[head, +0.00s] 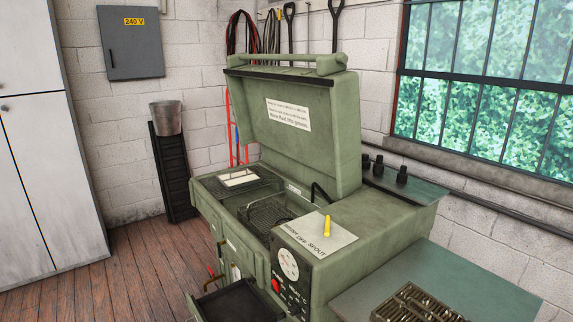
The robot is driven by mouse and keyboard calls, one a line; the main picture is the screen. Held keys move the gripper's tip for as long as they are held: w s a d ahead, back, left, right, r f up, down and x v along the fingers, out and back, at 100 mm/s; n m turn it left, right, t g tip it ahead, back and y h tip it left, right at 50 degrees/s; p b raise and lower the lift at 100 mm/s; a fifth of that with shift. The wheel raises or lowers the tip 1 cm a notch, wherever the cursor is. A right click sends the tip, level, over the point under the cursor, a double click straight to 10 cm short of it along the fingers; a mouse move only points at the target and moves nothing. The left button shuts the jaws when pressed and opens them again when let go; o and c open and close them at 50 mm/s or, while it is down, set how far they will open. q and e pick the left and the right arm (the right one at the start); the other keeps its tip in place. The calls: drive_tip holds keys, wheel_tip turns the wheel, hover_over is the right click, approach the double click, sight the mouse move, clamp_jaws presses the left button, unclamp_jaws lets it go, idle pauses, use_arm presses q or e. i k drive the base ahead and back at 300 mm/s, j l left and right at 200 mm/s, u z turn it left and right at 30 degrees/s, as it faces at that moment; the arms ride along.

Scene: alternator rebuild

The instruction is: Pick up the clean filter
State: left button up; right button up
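I cannot make out a thing that is clearly the clean filter. A flat white panel with a dark frame (238,178) lies on the left part of the green machine's top; I cannot tell whether it is a filter. The green parts-washing machine (325,275) stands with its lid (330,155) raised. A wire basket (262,213) sits in its open basin. A dark drawer (238,300) is pulled out at its front and looks empty. Neither of my grippers shows in this view.
A yellow lever (326,226) stands up from the machine's top. A green side table (500,298) at lower right holds a tray of metal parts (415,303). White cabinets (45,130) stand at left; a metal bucket (165,117) is by the wall. Floor between is clear.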

sight(242, 178)
drive_tip(key=i+j+z, duration=0.1)
drive_tip(key=i+j, duration=0.15)
drive_tip(key=j, duration=0.15)
drive_tip(key=i+j, duration=0.25)
drive_tip(key=j, duration=0.15)
drive_tip(key=i+j+z, duration=0.15)
drive_tip(key=j, duration=0.25)
drive_tip(key=i+j+z, duration=0.1)
drive_tip(key=i+j, duration=0.25)
drive_tip(key=i+j+z, duration=0.1)
drive_tip(key=j, duration=0.4)
drive_tip(key=i+j, duration=0.3)
drive_tip(key=j, duration=0.2)
drive_tip(key=i+j+z, duration=0.15)
drive_tip(key=j, duration=0.3)
drive_tip(key=i+j+z, duration=0.1)
drive_tip(key=j, duration=0.4)
drive_tip(key=i, duration=0.1)
